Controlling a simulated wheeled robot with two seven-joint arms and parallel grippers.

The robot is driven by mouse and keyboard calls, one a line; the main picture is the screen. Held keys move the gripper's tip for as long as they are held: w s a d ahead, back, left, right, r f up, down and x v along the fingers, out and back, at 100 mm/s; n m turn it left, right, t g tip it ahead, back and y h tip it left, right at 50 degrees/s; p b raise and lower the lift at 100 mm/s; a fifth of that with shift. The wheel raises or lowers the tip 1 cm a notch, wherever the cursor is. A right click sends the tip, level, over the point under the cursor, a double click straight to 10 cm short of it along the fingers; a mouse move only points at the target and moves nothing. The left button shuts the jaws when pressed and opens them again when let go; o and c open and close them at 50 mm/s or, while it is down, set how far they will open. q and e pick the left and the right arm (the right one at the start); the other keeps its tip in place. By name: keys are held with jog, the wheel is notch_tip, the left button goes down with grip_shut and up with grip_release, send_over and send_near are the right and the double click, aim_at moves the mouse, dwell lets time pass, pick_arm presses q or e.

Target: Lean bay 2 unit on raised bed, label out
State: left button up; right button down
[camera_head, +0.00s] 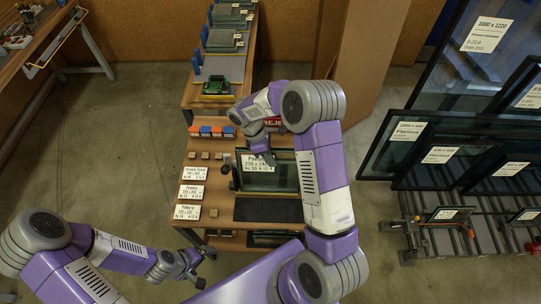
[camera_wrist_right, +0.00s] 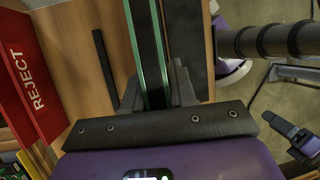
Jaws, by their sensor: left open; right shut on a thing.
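A small dark-framed glass unit (camera_head: 284,183) with a white label facing the head camera stands over the wooden bench. My right gripper (camera_head: 263,155) is shut on its top edge. In the right wrist view, the unit (camera_wrist_right: 150,45) shows edge-on as two green glass edges with a dark band between, held between the fingers of my right gripper (camera_wrist_right: 158,92). A dark flat pad (camera_head: 268,210) lies in front of the unit; I cannot tell whether it is the raised bed. My left gripper (camera_head: 186,268) is open and empty near the bench's front left. The unit's lower edge contact is unclear.
Three label cards (camera_head: 189,191) lie on the bench's left, below small orange and blue blocks (camera_head: 210,131). A red REJECT tray (camera_wrist_right: 36,85) stands beside the unit. Large labelled panes (camera_head: 408,131) lean at the right, beside a slatted rack (camera_head: 445,240). Another pane (camera_head: 268,239) sits below the bench front.

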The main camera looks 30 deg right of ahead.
jog(key=shift+f, duration=0.35)
dwell(0.4)
jog(key=c, duration=0.8)
grip_release()
jog(key=shift+s, duration=0.1)
jog(key=shift+b+v, duration=0.4)
jog(key=shift+v, duration=3.4)
